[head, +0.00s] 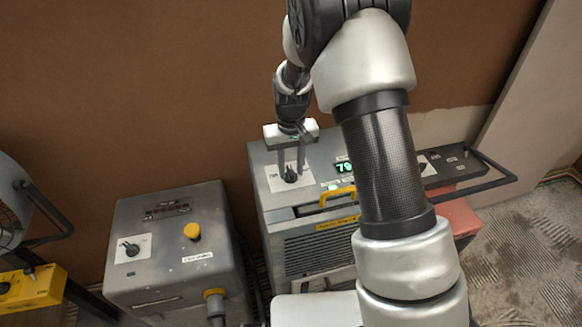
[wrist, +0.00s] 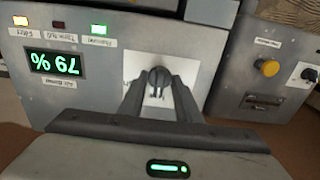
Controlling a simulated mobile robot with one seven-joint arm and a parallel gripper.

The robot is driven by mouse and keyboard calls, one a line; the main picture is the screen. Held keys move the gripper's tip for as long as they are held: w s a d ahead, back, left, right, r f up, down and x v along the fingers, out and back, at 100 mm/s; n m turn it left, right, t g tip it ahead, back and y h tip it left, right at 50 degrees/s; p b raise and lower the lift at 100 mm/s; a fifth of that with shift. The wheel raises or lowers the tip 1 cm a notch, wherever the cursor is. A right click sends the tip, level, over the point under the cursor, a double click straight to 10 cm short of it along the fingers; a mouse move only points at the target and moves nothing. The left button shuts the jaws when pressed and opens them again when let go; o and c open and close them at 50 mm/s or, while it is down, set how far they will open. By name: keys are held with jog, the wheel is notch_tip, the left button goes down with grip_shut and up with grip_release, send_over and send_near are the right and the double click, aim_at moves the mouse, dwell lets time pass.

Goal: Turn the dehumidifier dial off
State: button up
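The grey dehumidifier (head: 310,215) stands against the brown wall, with a lit green 79 display (head: 344,168) on its top panel. Its dark dial (head: 290,178) sits on a white plate at the panel's left. In the wrist view the dial (wrist: 159,78) shows between my fingertips. My gripper (head: 290,169) points down over the dial; it also shows in the wrist view (wrist: 159,84). Its two fingers are apart, one on each side of the dial. I cannot tell whether they touch it. The dial's markings are mostly hidden or too small to read.
A second grey box (head: 170,250) with a yellow button (head: 192,231) and its own dial (head: 131,247) stands left of the dehumidifier. A yellow box (head: 30,289) and a fan-like unit (head: 12,205) are at far left. Another dark panel with a bar handle (head: 495,170) is at right.

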grip_shut()
jog(key=shift+n, duration=0.4)
jog(key=shift+d+n+b, duration=0.1)
jog(key=shift+n+b, duration=0.45)
jog(key=shift+n, duration=0.45)
jog(key=n, duration=0.3)
jog(key=shift+w+n+b, duration=0.1)
jog(key=shift+n+b, duration=0.2)
jog(key=n, duration=0.5)
jog(key=shift+d, duration=0.1)
jog(key=shift+n, duration=0.4)
